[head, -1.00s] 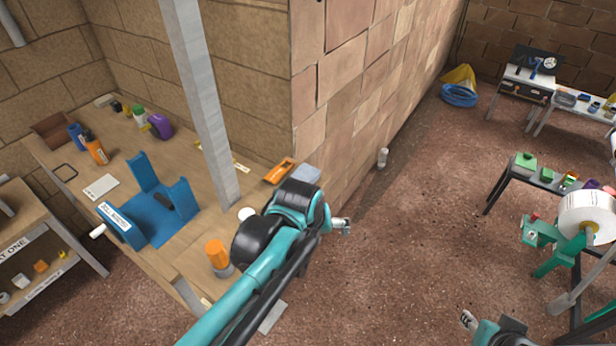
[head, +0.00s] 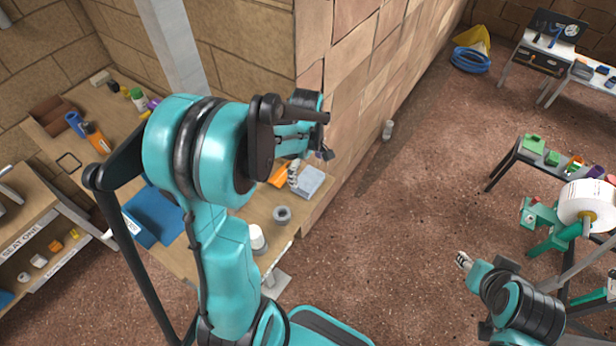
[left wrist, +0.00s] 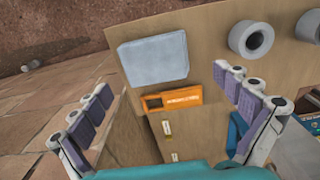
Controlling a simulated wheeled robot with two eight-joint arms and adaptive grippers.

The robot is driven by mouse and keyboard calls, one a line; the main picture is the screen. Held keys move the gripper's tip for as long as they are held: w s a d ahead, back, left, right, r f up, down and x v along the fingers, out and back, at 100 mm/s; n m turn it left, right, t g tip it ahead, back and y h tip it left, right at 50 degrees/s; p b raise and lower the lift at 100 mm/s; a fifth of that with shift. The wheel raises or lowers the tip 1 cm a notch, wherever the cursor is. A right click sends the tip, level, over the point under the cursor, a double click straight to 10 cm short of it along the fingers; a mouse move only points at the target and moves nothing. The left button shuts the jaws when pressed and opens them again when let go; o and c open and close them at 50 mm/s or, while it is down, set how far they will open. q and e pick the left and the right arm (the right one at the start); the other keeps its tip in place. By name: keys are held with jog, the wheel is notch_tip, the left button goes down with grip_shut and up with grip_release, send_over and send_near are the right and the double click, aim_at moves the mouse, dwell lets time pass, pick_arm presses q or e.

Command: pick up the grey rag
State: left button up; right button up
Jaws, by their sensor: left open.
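The grey rag (head: 310,182) is a flat, pale grey-blue rectangle at the right end of the wooden bench, by the brick wall. The left wrist view shows it whole (left wrist: 153,60), near the bench edge. My left gripper (head: 309,164) is open and empty above that end of the bench. In the left wrist view its two padded fingers (left wrist: 160,90) are spread wide, with the rag beyond them and between their lines. No contact shows. My right gripper (head: 464,262) is small at the lower right, over the floor, away from the rag.
An orange tool (left wrist: 175,101) lies right beside the rag. Grey rings (left wrist: 251,39) stand nearby on the bench (left wrist: 212,40). The brick wall (head: 345,100) rises close behind the rag. Open floor (head: 400,230) lies to the right.

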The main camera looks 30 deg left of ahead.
aim_at(308, 180)
pick_arm(q)
jog(key=f, duration=0.3)
jog(key=f+b, duration=0.1)
jog(key=f, duration=0.1)
jog(key=shift+w+f, duration=0.2)
jog(key=shift+w, duration=0.15)
jog(key=shift+s+d+f, duration=0.1)
jog(key=shift+f, duration=0.1)
jog(key=shift+c, duration=0.6)
jog(key=c, duration=0.9)
jog(key=shift+r, duration=0.1)
notch_tip(308, 180, up, 4)
jog(key=shift+r+p, duration=0.25)
jog(key=shift+p, duration=0.35)
jog(key=d+r, duration=0.2)
jog(key=d, duration=0.2)
jog(key=d+r+p, duration=0.1)
jog(key=d+r, duration=0.1)
jog(key=d, duration=0.1)
jog(key=s+d+r, duration=0.1)
jog(key=d+r, duration=0.1)
jog(key=d, duration=0.2)
jog(key=shift+d+r, duration=0.2)
jog(key=shift+d, duration=0.1)
